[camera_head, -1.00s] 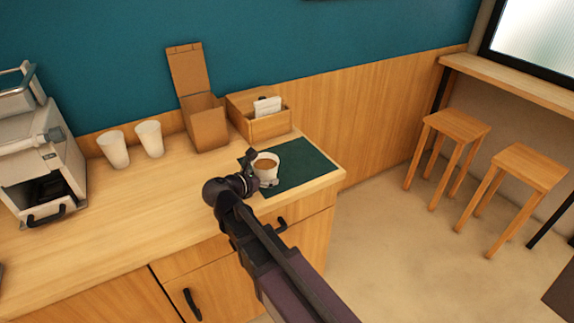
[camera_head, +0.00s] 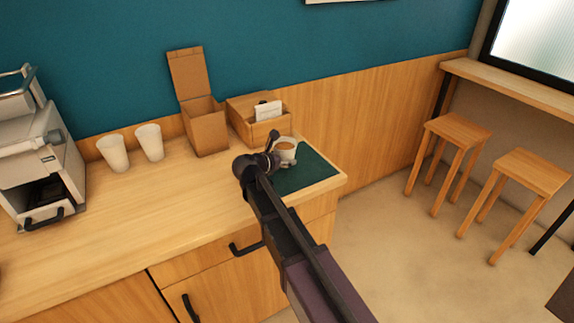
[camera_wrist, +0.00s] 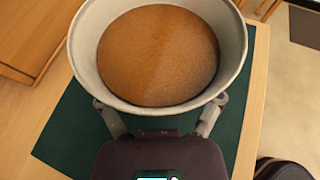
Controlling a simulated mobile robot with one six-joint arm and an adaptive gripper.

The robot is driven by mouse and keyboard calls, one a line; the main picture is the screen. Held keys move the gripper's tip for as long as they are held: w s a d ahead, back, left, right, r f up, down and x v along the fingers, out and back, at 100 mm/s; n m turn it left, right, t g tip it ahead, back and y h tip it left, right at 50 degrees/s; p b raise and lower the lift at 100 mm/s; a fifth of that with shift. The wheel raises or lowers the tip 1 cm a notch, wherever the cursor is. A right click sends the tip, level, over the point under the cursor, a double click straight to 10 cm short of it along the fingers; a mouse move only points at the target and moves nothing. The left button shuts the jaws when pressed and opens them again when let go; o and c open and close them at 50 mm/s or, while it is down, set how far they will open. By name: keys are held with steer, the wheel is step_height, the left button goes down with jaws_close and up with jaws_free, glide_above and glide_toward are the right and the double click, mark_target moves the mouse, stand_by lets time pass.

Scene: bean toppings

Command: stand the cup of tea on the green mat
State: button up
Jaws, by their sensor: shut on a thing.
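The cup of tea (camera_head: 286,148) is white and filled with brown tea. It looks upright and is over the far part of the green mat (camera_head: 310,178) in the head view. In the wrist view the cup (camera_wrist: 82,50) fills the top middle, with the mat (camera_wrist: 70,130) below and around it. My gripper (camera_head: 279,157) is shut on the cup, with a finger on each side of its near wall (camera_wrist: 160,110). The cup's base is hidden, so I cannot tell whether it touches the mat.
A wooden box (camera_head: 250,132) with a white card stands just behind the mat, near the cup. An open cardboard box (camera_head: 207,128), two white cups (camera_head: 113,153) and a machine (camera_head: 40,150) stand to the left. The counter's right edge is close to the mat.

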steer(key=shift+w+d, duration=0.2)
steer(key=shift+w, duration=0.35)
steer(key=shift+w+d+f, duration=0.1)
steer(key=shift+w+d, duration=0.05)
steer(key=shift+w, duration=0.3)
steer(key=shift+w+f+b, duration=0.2)
steer(key=shift+f+b, duration=0.1)
steer(key=shift+b, duration=0.1)
step_height(320, 180, down, 3)
steer(key=b, duration=0.3)
steer(key=shift+d+f, duration=0.1)
steer(key=shift+f, duration=0.1)
steer(key=o, duration=1)
steer(key=shift+o, duration=0.2)
steer(key=shift+r, duration=0.2)
